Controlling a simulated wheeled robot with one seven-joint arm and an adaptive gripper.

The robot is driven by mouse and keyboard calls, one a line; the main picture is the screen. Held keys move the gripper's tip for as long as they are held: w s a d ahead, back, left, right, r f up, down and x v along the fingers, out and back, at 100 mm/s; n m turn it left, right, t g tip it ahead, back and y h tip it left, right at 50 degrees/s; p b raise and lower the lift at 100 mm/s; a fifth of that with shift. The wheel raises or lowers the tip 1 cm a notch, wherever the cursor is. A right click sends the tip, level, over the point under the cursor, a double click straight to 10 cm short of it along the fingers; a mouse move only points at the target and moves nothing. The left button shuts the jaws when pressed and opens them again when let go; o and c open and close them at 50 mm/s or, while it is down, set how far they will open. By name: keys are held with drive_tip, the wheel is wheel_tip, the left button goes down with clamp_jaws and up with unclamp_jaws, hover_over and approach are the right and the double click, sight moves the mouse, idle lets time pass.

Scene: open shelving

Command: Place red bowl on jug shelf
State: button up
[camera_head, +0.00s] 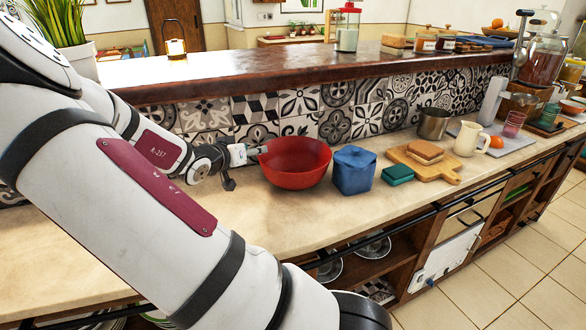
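The red bowl (296,166) is upright at the middle of the counter, beside the tiled wall. My gripper (240,168) is at the left side of the bowl, close to its rim. The fingers are small and partly dark here, and I cannot tell whether they touch the bowl or how far apart they are. A cream jug (471,140) stands on the counter to the right, past the cutting board. The open shelf (372,264) under the counter holds metal bowls; no jug shows on the visible part of it.
A blue canister (354,171) and a teal box (397,175) stand right of the bowl. A cutting board (437,171) carries bread, with a metal pot (433,123) behind it. A raised wooden ledge (230,77) runs behind. The counter front is clear.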

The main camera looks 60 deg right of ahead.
sight(267, 145)
drive_tip(key=x, duration=0.5)
drive_tip(key=b+x, duration=0.1)
drive_tip(key=x, duration=0.3)
drive_tip(key=shift+w+d, duration=0.3)
drive_tip(key=shift+d, duration=0.1)
clamp_jaws()
